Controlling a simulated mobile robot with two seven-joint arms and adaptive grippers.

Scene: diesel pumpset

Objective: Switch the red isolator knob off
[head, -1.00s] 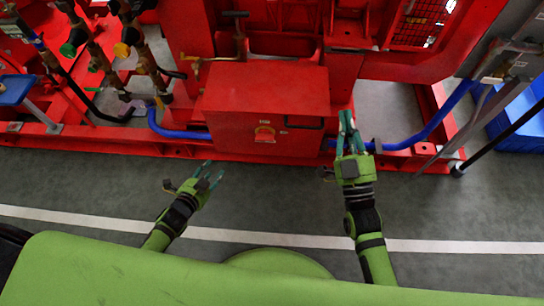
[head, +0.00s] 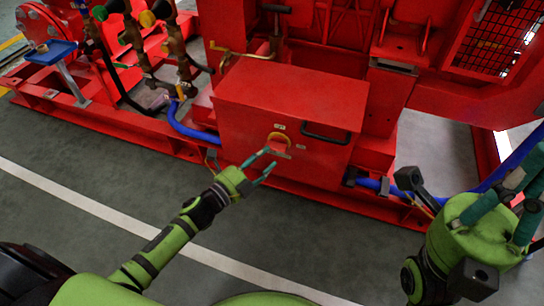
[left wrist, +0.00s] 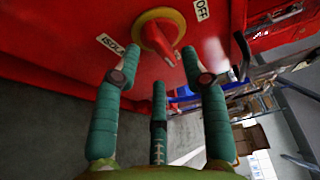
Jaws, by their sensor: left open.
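The red isolator knob (head: 278,140) sits on a yellow ring on the front of a red box (head: 290,95). The left wrist view shows the knob (left wrist: 158,40) close up, its grip slanting down and right, with an "OFF" label to its upper right and an "ISOL…" label at its left. My left gripper (head: 264,166) is open just in front of the knob. Its teal fingers (left wrist: 157,75) spread below and to both sides of the knob, and nothing is held. My right gripper (head: 508,205) is at the right edge, partly cut off; its jaw state is unclear.
A black handle (head: 326,134) sits on the box right of the knob. A brass-coloured lever (head: 243,53) is above the box's left side. Blue hoses (head: 187,128) run along the red base frame. The grey floor (head: 100,150) in front is clear.

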